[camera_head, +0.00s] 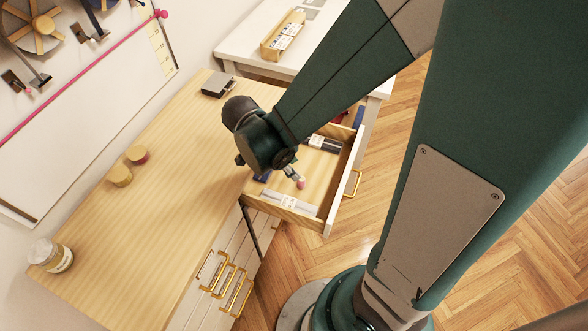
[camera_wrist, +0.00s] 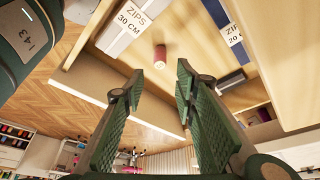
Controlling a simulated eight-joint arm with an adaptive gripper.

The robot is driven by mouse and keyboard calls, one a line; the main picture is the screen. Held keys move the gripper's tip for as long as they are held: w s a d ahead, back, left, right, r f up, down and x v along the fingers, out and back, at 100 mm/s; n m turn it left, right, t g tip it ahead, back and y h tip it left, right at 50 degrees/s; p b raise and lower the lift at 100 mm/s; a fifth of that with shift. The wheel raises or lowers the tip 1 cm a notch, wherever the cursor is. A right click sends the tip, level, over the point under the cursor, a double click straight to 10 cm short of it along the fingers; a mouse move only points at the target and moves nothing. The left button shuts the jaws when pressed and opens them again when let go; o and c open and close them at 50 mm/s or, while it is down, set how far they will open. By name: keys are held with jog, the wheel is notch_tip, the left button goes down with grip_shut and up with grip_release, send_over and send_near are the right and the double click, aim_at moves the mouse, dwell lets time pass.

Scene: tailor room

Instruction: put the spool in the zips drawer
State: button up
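The spool (camera_wrist: 159,57), small and pinkish red, is inside the open zips drawer (camera_wrist: 95,82) in the wrist view, just beyond my fingertips. It also shows in the head view (camera_head: 300,184) near the drawer's front part. My gripper (camera_wrist: 160,73) is open, its two green fingers spread apart with nothing between them. In the head view my wrist hangs over the drawer and hides part of its inside. A light pack marked "ZIPS 30 CM" (camera_wrist: 128,22) and a dark blue pack marked "ZIPS 20 C…" (camera_wrist: 229,32) lie in the drawer on either side of the spool.
The wooden worktop (camera_head: 150,215) bears two round yellowish pieces (camera_head: 119,176), a jar (camera_head: 50,255) and a dark box (camera_head: 217,85). Shut drawers with brass handles (camera_head: 228,276) are at the front. A white table (camera_head: 245,40) stands behind. The wooden floor (camera_head: 300,255) is beside the drawer.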

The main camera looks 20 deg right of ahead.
jog(key=shift+a+r, duration=0.25)
jog(key=shift+r, duration=0.35)
jog(key=shift+r, duration=0.1)
dwell(0.3)
jog(key=s+d+r+n+t+y, duration=0.1)
jog(key=s+r+n+t+y, duration=0.1)
jog(key=r+n, duration=0.7)
jog(key=s+d+r+n+t+y, duration=0.1)
jog(key=s+r+n+t+y, duration=0.1)
jog(key=r+n+t, duration=0.3)
jog(key=shift+r+n, duration=2)
jog(key=shift+r, duration=1.25)
jog(key=shift+c, duration=0.2)
